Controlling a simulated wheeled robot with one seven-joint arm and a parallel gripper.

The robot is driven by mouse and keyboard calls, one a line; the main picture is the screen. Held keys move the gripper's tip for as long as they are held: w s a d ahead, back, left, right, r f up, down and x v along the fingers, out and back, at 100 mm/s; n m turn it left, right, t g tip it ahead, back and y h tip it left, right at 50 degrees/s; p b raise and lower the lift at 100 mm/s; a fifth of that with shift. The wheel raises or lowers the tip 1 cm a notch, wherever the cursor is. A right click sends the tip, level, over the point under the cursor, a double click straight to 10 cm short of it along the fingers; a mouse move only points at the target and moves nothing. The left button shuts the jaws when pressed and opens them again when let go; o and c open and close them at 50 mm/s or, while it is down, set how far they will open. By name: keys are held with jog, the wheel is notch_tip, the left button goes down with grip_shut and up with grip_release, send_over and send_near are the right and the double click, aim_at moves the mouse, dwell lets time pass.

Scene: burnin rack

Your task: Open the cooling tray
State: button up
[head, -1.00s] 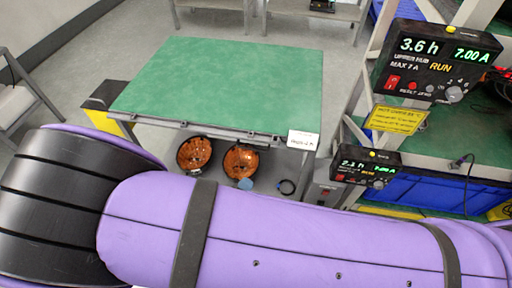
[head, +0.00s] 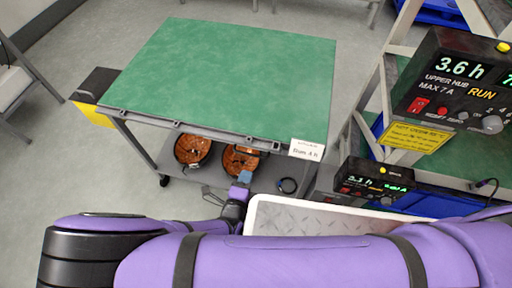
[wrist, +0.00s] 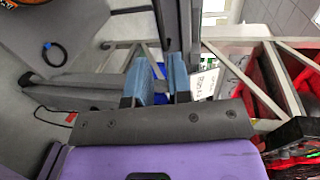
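No part is clearly legible as the cooling tray. A cart (head: 225,80) with a green top has a grey front edge with a slim rail (head: 190,128) and a white label (head: 307,149) at its right corner. My gripper (head: 243,181) is below that front edge, in front of the lower shelf. In the wrist view my gripper (wrist: 163,78) shows two blue fingertips with a gap between them and nothing clearly held. A grey bar (wrist: 180,30) runs just beyond the fingertips; I cannot tell whether they touch it.
Two round copper-coloured baskets (head: 192,150) and a black cable loop (head: 288,186) lie on the lower shelf. A rack at right carries a display unit (head: 460,90), a smaller unit (head: 375,182) and a yellow sign (head: 415,137). A white-rimmed panel (head: 320,220) lies behind my arm.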

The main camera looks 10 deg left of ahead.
aim_at(254, 155)
jog(key=x, duration=1)
jog(key=shift+w+d, duration=0.1)
jog(key=shift+w, duration=0.05)
jog(key=shift+c, duration=0.5)
grip_shut()
